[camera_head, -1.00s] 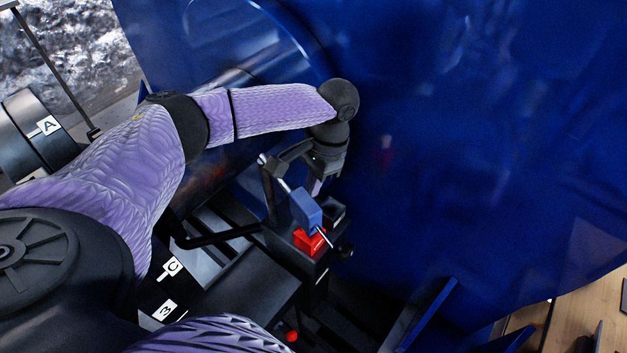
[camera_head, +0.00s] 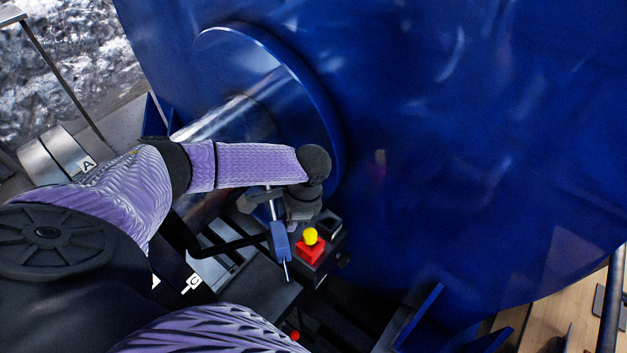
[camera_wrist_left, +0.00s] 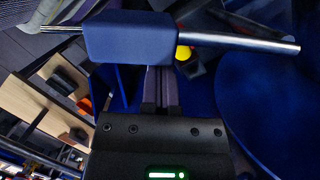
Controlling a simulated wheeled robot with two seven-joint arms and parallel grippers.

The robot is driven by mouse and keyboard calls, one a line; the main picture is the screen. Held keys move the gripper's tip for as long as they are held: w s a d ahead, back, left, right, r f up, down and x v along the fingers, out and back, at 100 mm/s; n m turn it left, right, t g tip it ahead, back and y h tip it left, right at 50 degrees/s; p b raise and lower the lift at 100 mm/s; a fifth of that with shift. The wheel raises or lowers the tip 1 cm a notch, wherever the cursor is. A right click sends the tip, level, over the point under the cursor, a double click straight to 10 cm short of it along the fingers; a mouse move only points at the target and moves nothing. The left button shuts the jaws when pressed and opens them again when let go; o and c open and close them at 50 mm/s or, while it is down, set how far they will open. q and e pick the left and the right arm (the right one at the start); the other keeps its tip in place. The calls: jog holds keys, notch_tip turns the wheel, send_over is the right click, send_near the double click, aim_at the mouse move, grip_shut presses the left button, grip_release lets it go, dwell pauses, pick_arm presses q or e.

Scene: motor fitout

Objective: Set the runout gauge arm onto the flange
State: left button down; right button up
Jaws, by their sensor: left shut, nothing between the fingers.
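The runout gauge arm appears to be the blue block (camera_head: 280,242) with a thin metal rod through it, standing near upright left of a red base. In the left wrist view the blue block (camera_wrist_left: 131,37) lies across the tips of my fingers, its rod running right. My left gripper (camera_head: 292,226) is shut and empty, close beside the block; whether they touch cannot be told. It also shows in the left wrist view (camera_wrist_left: 160,88). The flange seems to be the large blue disc (camera_head: 325,105) around the shiny shaft. My right gripper is out of view.
A red base (camera_head: 311,251) with a yellow ball (camera_head: 310,236) sits on a black fixture (camera_head: 330,224) just right of the block. A huge blue housing (camera_head: 480,150) closes off the right side. A small red knob (camera_head: 295,336) is at the bottom.

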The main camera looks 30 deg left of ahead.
pick_arm(q)
jog(key=s+a+m+t+p, duration=0.2)
jog(key=s+a+m+p, duration=0.4)
jog(key=a+m, duration=0.3)
jog(key=shift+s+a+y+p, duration=0.3)
jog(key=shift+s+a+y, duration=0.15)
jog(key=shift+a, duration=0.25)
jog(key=shift+d, duration=0.1)
dwell(0.4)
